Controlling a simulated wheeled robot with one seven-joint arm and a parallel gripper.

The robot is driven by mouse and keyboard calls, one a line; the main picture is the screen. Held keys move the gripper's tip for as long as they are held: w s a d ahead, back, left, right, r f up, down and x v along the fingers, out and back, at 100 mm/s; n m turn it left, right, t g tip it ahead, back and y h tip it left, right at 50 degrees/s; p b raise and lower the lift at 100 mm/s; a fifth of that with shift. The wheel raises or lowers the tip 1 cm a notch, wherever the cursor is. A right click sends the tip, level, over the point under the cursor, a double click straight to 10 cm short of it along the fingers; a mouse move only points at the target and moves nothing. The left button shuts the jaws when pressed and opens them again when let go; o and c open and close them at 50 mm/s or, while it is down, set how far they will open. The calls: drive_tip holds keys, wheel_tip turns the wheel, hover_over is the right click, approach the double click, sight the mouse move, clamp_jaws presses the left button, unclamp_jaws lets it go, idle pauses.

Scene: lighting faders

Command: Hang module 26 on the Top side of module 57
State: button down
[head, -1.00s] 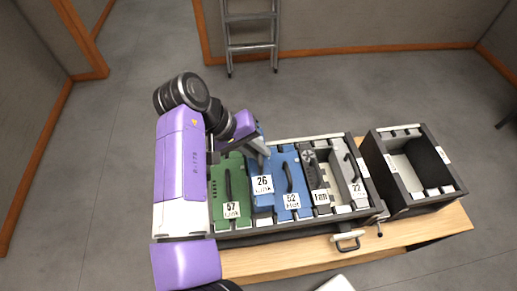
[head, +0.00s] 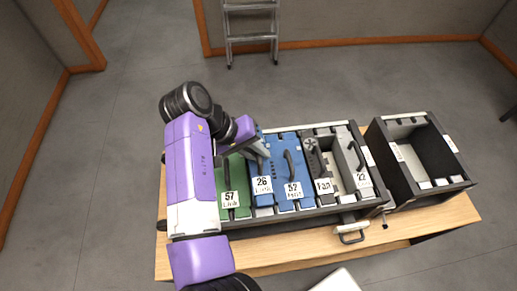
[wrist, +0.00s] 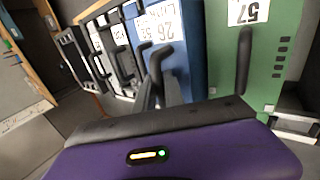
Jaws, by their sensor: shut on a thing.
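Module 26 (head: 264,186) is a blue module with a white label. In the head view it is between green module 57 (head: 232,174) on the left and blue module 52 (head: 293,172) on the right. Its label is slightly higher in the picture than its neighbours' labels, and I cannot tell whether it is fully seated. My gripper (head: 262,156) is shut on module 26 by its handle. In the wrist view the fingers (wrist: 160,90) are at the handle of module 26 (wrist: 195,50). Module 57 (wrist: 285,25) is at the right there. My arm hides the rack's left part.
The dark rack (head: 320,217) also holds a Fan module (head: 323,185) and grey module 22 (head: 352,150). An empty dark box (head: 455,180) stands to the right on the wooden table (head: 420,225). A ladder (head: 250,36) stands at the back wall.

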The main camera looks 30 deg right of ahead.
drive_tip(key=shift+f+b, duration=0.9)
drive_tip(key=shift+f, duration=1.05)
drive_tip(key=shift+f+b, duration=0.4)
drive_tip(key=shift+f, duration=1)
drive_tip(key=c, duration=1.3)
unclamp_jaws()
drive_tip(key=shift+c, duration=0.2)
drive_tip(key=v, duration=0.7)
drive_tip(key=shift+r, duration=0.3)
wheel_tip(320, 180, up, 7)
drive_tip(key=p, duration=0.7)
hover_over(252, 162)
drive_tip(key=a, duration=0.2)
drive_tip(key=shift+w+a+r, duration=0.1)
drive_tip(key=shift+w+a, duration=0.05)
drive_tip(key=shift+w, duration=0.3)
